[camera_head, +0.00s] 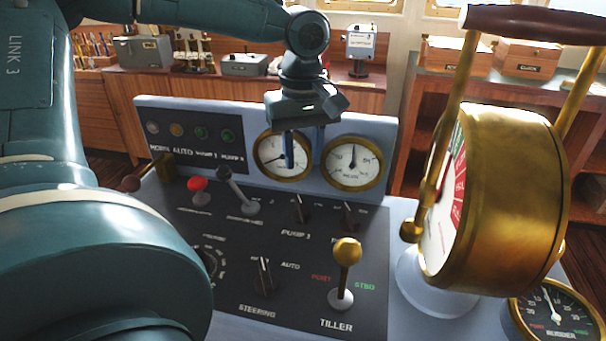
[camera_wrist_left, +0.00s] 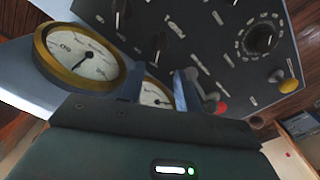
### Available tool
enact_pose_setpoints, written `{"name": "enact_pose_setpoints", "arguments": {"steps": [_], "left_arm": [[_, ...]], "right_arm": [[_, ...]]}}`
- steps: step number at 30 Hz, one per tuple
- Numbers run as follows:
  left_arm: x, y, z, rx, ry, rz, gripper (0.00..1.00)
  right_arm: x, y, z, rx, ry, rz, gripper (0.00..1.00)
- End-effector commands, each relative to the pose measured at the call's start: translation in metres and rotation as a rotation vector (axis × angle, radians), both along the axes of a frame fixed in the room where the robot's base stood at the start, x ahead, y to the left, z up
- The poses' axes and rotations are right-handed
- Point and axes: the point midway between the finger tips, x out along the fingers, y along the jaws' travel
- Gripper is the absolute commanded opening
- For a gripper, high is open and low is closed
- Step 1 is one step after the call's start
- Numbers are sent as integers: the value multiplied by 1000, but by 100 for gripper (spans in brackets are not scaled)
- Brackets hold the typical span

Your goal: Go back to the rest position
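My left gripper (camera_head: 304,156) hangs over the back of the steering console (camera_head: 228,327), in front of its upright gauge panel. Its two blue fingers point down and stand apart with nothing between them. One finger partly covers the left round gauge (camera_head: 270,160); the right round gauge (camera_head: 353,163) is clear. In the left wrist view the fingers (camera_wrist_left: 158,80) also show a gap, with a gauge face (camera_wrist_left: 152,95) behind it. I cannot tell whether a finger touches the panel. My right gripper is in neither view.
The console carries a red-knobbed lever (camera_head: 197,186), a grey lever (camera_head: 238,192) and a brass-knobbed tiller (camera_head: 346,252). A large brass telegraph (camera_head: 510,190) stands at the right, beside a rudder gauge (camera_head: 553,312). Wooden cabinets (camera_head: 215,92) line the back.

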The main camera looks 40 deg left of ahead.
Motion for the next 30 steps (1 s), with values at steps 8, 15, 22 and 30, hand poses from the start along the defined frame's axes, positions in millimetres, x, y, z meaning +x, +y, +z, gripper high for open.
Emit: {"name": "enact_pose_setpoints", "arguments": {"steps": [8, 15, 22, 30], "left_arm": [[0, 0, 22, 0, 0, 1, 34], [0, 0, 22, 0, 0, 1, 34], [0, 0, 22, 0, 0, 1, 34], [0, 0, 52, 0, 0, 1, 34]], "right_arm": [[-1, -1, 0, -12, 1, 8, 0], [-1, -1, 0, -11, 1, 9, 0], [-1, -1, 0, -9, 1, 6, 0], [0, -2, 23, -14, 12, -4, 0]]}}
